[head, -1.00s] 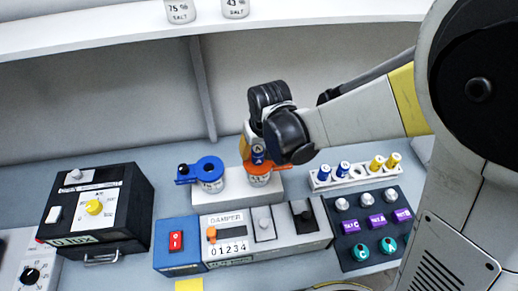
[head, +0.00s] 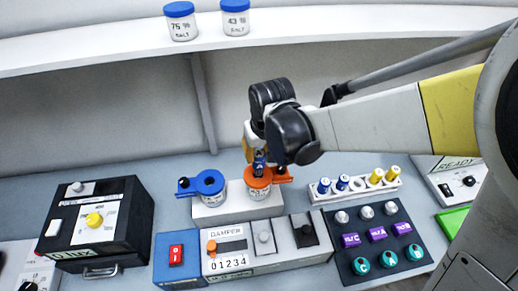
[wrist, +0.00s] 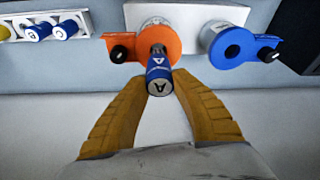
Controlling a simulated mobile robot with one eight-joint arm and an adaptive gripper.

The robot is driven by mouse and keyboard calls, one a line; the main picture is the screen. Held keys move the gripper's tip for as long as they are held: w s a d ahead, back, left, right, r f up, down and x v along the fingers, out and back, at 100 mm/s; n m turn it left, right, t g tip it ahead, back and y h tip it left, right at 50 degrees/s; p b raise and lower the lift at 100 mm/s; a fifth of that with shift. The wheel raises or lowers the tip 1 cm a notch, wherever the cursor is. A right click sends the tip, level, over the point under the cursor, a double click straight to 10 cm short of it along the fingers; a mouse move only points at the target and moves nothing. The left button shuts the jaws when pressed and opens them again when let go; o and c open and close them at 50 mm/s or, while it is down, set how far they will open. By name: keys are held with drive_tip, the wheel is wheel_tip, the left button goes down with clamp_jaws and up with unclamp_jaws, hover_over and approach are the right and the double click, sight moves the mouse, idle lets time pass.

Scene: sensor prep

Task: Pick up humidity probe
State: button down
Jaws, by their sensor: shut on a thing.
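The humidity probe, a blue cylinder with a white letter A on its end (wrist: 159,80), is between the yellow-brown finger pads of my gripper (wrist: 160,85). In the head view the blue probe (head: 259,163) stands over the orange collar (head: 260,178) of a white jar. My gripper (head: 258,145) is shut on it from above. The probe's lower end is at the orange collar's opening; I cannot tell how deep it sits. The orange collar also shows in the wrist view (wrist: 178,42).
A blue-collared jar (head: 208,183) stands to the left on the same white block (head: 238,211). A white rack (head: 354,188) at right holds blue and yellow cylinders. A damper box (head: 225,258), a knob panel (head: 376,246) and a black box (head: 98,225) stand around. Salt jars (head: 181,22) are on the shelf.

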drive_tip(key=s+d+r, duration=0.1)
drive_tip(key=d+r, duration=0.2)
drive_tip(key=d, duration=0.2)
drive_tip(key=s+d+r+p, duration=0.1)
drive_tip(key=d+r, duration=0.2)
drive_tip(key=d, duration=0.3)
drive_tip(key=shift+r, duration=0.3)
drive_tip(key=shift+d+f, duration=0.1)
drive_tip(key=shift+f, duration=0.05)
